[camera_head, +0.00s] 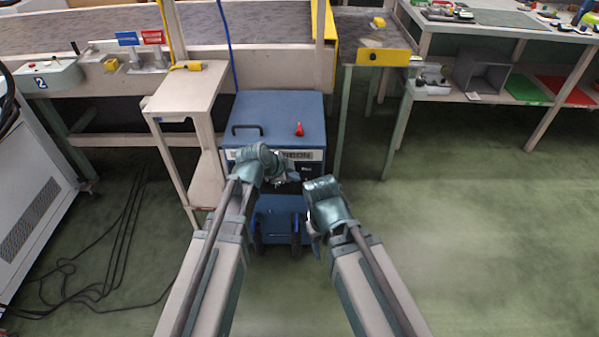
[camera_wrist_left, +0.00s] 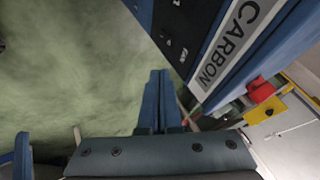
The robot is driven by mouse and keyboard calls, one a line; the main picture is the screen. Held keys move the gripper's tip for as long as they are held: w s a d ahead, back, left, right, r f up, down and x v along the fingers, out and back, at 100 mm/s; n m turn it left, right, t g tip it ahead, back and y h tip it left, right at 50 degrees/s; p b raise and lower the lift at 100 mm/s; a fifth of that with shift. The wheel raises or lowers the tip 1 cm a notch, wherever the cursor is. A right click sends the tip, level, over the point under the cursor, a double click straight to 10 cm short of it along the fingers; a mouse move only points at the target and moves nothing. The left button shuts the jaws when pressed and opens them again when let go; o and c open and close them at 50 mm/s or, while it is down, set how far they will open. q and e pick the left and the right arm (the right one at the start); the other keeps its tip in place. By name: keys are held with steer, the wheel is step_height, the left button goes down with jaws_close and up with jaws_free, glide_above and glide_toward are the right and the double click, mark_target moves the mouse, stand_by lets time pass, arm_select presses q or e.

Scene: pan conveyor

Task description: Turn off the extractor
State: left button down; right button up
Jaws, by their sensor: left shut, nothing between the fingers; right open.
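The extractor (camera_head: 277,112) is a blue box with a handle and a small red part on top. Its front carries a white label reading CARBON (camera_wrist_left: 238,42) and a black panel (camera_wrist_left: 185,28) with small white marks and controls, seen in the left wrist view. Whether the switch is on or off cannot be told. My left gripper (camera_head: 300,190) is in front of the panel, partly covering it; its blue fingers (camera_wrist_left: 160,78) are together and empty, apart from the panel in the wrist view. My right gripper (camera_head: 314,245) is open, lower and to the right, small in view.
A small beige table (camera_head: 187,88) stands left of the extractor, and a conveyor bench (camera_head: 280,65) runs behind it. A workbench (camera_head: 500,25) with a grey bin (camera_head: 482,72) below is at right. Cables (camera_head: 110,240) lie on the left floor. The right floor is clear.

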arm_select(q)
steer(key=shift+w+p+v, duration=0.2)
steer(key=shift+p+v, duration=0.35)
steer(key=shift+v, duration=0.65)
arm_select(e)
step_height(320, 180, up, 2)
arm_select(q)
steer(key=s+a+f+n+g+y, duration=0.1)
steer(key=s+f+n+g+y, duration=0.15)
steer(key=s+n, duration=0.6)
steer(key=s+a+f+n+g+y, duration=0.15)
steer(key=s+n+g+y, duration=0.25)
steer(key=s, duration=0.9)
step_height(320, 180, up, 26)
steer(key=p, duration=2.7)
steer(key=shift+w+d+r, duration=0.15)
steer(key=shift+w+d, duration=0.1)
steer(key=shift+w, duration=0.05)
arm_select(e)
step_height(320, 180, up, 27)
